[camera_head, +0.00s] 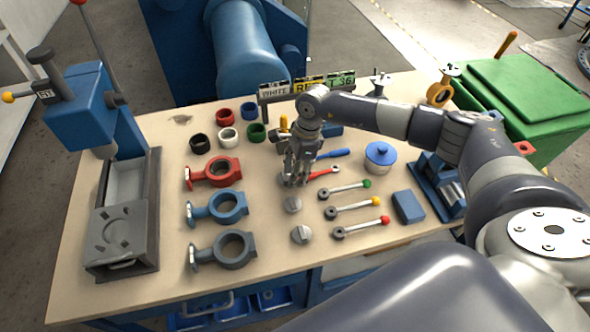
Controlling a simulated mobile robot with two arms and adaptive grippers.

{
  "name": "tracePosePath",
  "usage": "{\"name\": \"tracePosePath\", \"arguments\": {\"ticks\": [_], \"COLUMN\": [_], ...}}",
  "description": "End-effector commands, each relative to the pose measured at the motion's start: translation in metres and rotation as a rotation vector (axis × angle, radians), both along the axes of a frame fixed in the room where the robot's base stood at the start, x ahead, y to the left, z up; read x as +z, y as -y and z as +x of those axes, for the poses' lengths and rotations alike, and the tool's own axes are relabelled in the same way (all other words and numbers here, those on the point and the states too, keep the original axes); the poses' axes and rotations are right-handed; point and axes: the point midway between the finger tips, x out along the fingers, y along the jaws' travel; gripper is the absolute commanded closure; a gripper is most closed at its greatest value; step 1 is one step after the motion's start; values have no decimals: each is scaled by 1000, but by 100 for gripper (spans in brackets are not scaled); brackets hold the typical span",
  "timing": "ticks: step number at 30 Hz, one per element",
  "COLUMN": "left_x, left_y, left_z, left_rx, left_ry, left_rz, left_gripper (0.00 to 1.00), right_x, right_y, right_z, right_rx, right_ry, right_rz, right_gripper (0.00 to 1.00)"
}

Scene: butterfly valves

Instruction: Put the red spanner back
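The red spanner (326,173) lies on the workbench (160,285), right of centre; its left end is hidden at my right gripper. My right gripper (295,181) points down at that end, with its fingers low near the bench top. I cannot tell whether the fingers are closed on the spanner or apart. A blue-handled tool (335,153) lies just behind the red spanner, partly hidden by the gripper. My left gripper is not in view.
Red (216,172), blue (220,207) and grey (232,249) valve bodies lie left of the gripper. Levers with green, yellow and red (385,219) knobs lie in front right. A blue-lidded pot (380,156) stands right. A press (85,110) stands left. Coloured rings (228,136) lie behind.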

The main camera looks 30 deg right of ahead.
Motion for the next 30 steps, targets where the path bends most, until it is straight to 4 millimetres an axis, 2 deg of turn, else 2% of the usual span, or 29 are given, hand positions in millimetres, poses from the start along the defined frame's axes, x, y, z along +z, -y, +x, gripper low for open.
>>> {"name": "tracePosePath", "arguments": {"ticks": [1, 10, 16, 18, 20, 30], "left_x": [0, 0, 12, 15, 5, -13], "left_y": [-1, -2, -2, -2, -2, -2], "left_z": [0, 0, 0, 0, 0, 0], "left_rx": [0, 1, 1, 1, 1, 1], "left_ry": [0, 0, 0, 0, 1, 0], "left_rz": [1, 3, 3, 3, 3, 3], "left_gripper": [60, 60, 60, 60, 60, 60], "right_x": [-5, -2, 11, 18, 29, 103], "right_y": [1, 0, 0, 1, 4, 17], "right_z": [-5, -3, -2, -1, 0, -4], "right_rx": [2, 1, 1, 0, -1, 0], "right_ry": [-13, -9, -5, -1, 3, 3], "right_rz": [-4, -2, -2, -2, -1, -1], "right_gripper": [64, 64, 64, 64, 64, 64]}}
